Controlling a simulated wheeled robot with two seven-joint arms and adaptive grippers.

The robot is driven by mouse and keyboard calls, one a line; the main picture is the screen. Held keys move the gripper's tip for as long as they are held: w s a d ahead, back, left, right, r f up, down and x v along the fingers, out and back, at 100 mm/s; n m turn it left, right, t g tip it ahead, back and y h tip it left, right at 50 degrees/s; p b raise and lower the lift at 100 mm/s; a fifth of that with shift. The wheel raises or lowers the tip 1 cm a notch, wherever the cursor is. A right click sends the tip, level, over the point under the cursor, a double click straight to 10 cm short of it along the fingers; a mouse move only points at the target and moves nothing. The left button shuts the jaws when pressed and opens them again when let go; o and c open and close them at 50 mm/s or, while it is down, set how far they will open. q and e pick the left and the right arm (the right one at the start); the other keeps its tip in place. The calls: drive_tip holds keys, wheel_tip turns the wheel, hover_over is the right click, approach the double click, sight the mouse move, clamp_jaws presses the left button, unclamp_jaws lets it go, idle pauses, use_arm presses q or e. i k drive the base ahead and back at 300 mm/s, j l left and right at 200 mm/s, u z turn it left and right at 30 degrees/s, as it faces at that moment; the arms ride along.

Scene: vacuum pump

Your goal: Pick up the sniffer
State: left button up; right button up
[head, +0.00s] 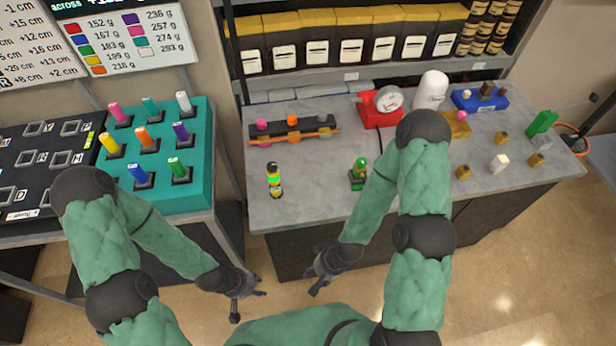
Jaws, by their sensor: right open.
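I cannot tell for certain which object is the sniffer. A green block (542,123) stands at the right end of the grey bench (400,185), with a thin dark rod and an orange cable near it. A small upright device with yellow and green bands (274,180) stands at the bench's front left. A small green and dark device (358,174) stands right of it. My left gripper (246,300) is open and empty, low in front of the bench's left end. My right gripper (314,282) is open and empty, in front of the bench's front edge.
A rack with coloured knobs (290,128), a red gauge (380,106), a white cylinder (430,90) and a blue holder (480,100) line the bench's back. Several small brass and white pieces lie at right. A teal tray (195,145) of coloured pegs stands left.

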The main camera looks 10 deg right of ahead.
sight(276, 192)
drive_tip(key=j+z, duration=0.1)
drive_tip(key=z, duration=0.3)
drive_tip(key=j+z, duration=0.1)
drive_tip(key=z, duration=0.35)
drive_tip(key=j+z, duration=0.1)
drive_tip(key=z, duration=0.3)
drive_tip(key=k+z, duration=0.1)
drive_tip(key=z, duration=0.35)
drive_tip(key=k+j, duration=0.45)
drive_tip(key=j, duration=0.15)
drive_tip(key=i, duration=0.5)
